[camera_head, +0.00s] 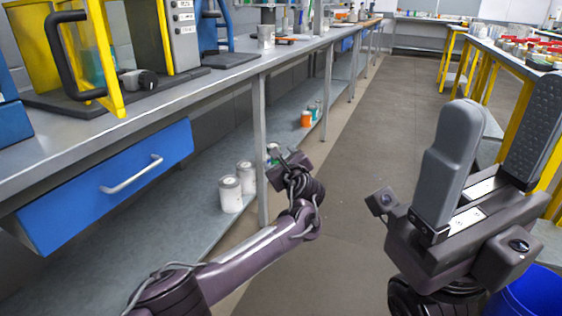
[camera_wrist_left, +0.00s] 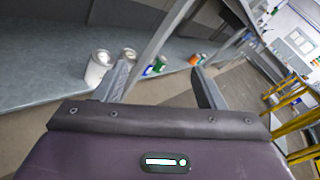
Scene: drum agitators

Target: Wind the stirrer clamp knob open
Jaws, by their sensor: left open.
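I cannot make out a stirrer clamp knob for certain in either view. A blue stand (camera_head: 209,35) with a dark flat base is on the bench at the upper left. A dark rounded part (camera_head: 138,79) sits beside a yellow-framed machine (camera_head: 103,50) with a black handle. My left gripper (camera_head: 288,172) is in front of the bench, below its top and apart from these machines. Its fingers are open and empty in the left wrist view (camera_wrist_left: 160,75). My right gripper (camera_head: 505,95) is large at the right, open and empty, over the aisle.
The bench (camera_head: 225,85) runs along the left, with a blue drawer (camera_head: 120,180) and a post (camera_head: 262,145). White tins (camera_head: 230,194) stand on the lower shelf (camera_head: 150,245). A blue bin (camera_head: 530,293) is at the lower right. The aisle floor (camera_head: 370,130) is clear.

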